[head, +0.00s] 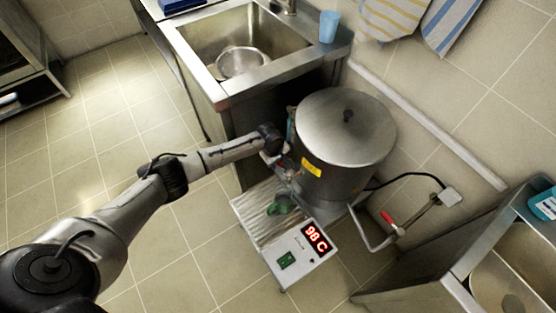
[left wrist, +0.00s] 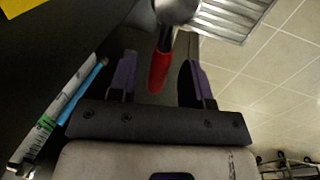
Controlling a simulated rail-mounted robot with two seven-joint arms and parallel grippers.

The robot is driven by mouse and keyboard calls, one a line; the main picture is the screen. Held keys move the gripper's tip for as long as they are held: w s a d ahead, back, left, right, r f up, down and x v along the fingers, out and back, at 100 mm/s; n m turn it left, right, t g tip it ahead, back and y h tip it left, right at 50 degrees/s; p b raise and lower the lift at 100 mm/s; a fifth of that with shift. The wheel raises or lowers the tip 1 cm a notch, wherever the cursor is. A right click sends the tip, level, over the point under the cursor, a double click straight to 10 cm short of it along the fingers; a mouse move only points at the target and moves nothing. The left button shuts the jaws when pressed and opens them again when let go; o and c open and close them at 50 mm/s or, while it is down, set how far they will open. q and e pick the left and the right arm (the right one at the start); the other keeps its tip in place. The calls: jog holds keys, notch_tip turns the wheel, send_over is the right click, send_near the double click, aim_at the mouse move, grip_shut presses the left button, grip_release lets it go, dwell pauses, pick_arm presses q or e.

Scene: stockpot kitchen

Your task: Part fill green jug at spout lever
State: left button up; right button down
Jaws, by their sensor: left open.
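The large steel stockpot (head: 345,135) has a lid and a yellow label. The green jug (head: 280,205) sits on the ribbed drip tray (head: 262,222) in front of the pot. My left gripper (head: 277,160) is at the front left side of the pot, above and behind the jug. In the left wrist view the red spout lever (left wrist: 160,68) stands between the two purple-padded fingers of this gripper (left wrist: 158,78). The fingers are apart, with gaps on both sides of the lever. The jug's inside is too small to read. My right gripper is not in view.
A display (head: 315,238) reads 98 C. A second red handle (head: 388,216) is on a pipe at right. A sink (head: 243,45) holding a strainer (head: 241,63) and a blue cup (head: 329,26) are behind. A sight gauge (left wrist: 48,122) stands left of the gripper.

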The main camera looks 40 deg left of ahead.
pick_arm(q)
grip_shut()
dwell(0.3)
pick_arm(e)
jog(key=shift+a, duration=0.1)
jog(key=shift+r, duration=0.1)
